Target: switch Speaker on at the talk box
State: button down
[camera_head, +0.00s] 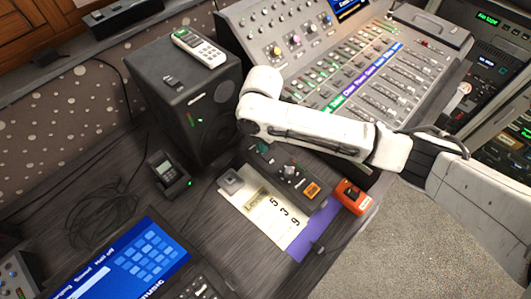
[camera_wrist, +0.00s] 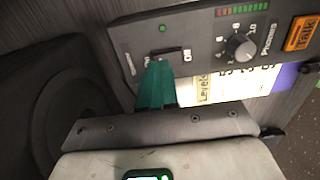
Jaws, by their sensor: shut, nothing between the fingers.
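The talk box (camera_head: 297,186) is a dark panel on the desk, partly hidden by my arm in the head view. The Speaker lettering is partly hidden by my fingers. My gripper (camera_wrist: 158,64) has its teal fingers shut, with nothing between them, their tips right at the switch. I cannot tell whether they touch it. The switch's position is unclear.
A black loudspeaker (camera_head: 188,95) with a white handset (camera_head: 200,46) on top stands left of the talk box. A mixing desk (camera_head: 335,70) lies behind. A card with numbers (camera_head: 268,214) and a red device (camera_head: 350,196) lie in front and to the right.

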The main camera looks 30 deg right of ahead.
jog(key=shift+f+b, duration=0.4)
jog(key=shift+f, duration=0.35)
jog(key=shift+r, duration=0.15)
notch_tip(320, 180, up, 7)
jog(key=p, duration=0.6)
jog(key=shift+p, duration=0.3)
dwell(0.6)
jog(key=s+a+r+m+t+y, duration=0.1)
jog(key=s+a+r+m+y, duration=0.1)
jog(key=a+m, duration=0.35)
jog(key=s+a+r+m+t+y, duration=0.2)
jog(key=a+m+y, duration=0.1)
jog(key=a, duration=0.5)
jog(key=s+d+f+m+g+h, duration=0.1)
jog(key=s+d+f+m+h, duration=0.1)
jog(key=s+d+f+m, duration=0.2)
jog(key=s+d+f+m+g+h, duration=0.1)
jog(key=s+d+f+m+h, duration=0.2)
jog(key=s+d+m, duration=0.7)
jog(key=s+d+f, duration=0.1)
jog(key=s+d, duration=0.6)
jog(key=s, duration=0.4)
jog(key=shift+s+d, duration=0.2)
jog(key=shift+s, duration=0.15)
